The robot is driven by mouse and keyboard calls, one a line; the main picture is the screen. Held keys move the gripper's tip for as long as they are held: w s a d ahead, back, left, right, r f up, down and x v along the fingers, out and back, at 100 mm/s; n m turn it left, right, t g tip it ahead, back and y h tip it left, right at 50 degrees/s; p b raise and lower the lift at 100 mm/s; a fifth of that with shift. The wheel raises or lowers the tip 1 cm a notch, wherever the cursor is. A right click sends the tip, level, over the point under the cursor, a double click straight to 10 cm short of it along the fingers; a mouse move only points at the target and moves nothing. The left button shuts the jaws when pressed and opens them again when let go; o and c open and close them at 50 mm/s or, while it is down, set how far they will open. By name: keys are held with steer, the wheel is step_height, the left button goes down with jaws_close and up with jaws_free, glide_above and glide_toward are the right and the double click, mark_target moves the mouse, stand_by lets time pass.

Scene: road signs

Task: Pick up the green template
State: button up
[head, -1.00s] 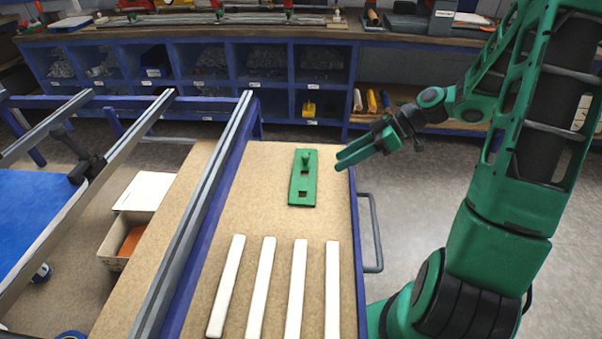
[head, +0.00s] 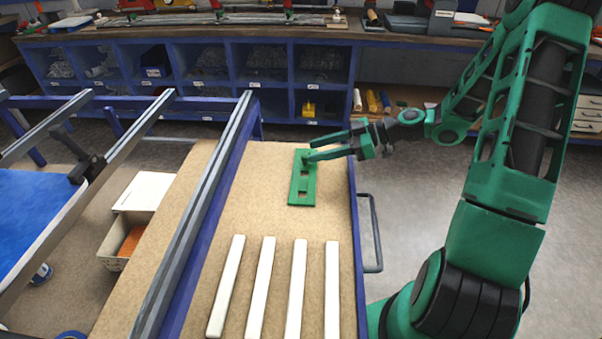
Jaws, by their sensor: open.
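The green template (head: 303,187) lies flat near the far right part of the wooden table top (head: 262,215). It is a narrow rectangular plate with square cutouts and a knob near its far end. My green gripper (head: 310,149) is open and reaches in from the right, with its fingertips at the knob. The fingers partly hide the knob, and I cannot tell whether they touch it. The plate appears to rest on the table.
Several white strips (head: 264,285) lie side by side on the near part of the table. A metal rail (head: 205,210) runs along its left, and a handle (head: 371,232) sticks out at its right edge. Blue shelving (head: 265,75) stands behind.

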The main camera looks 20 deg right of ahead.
mark_target(307, 154)
steer(key=x, duration=0.5)
steer(key=shift+s+f, duration=0.15)
steer(key=shift+f, duration=0.15)
steer(key=shift+d, duration=0.1)
steer(key=shift+c, duration=0.2)
jaws_close()
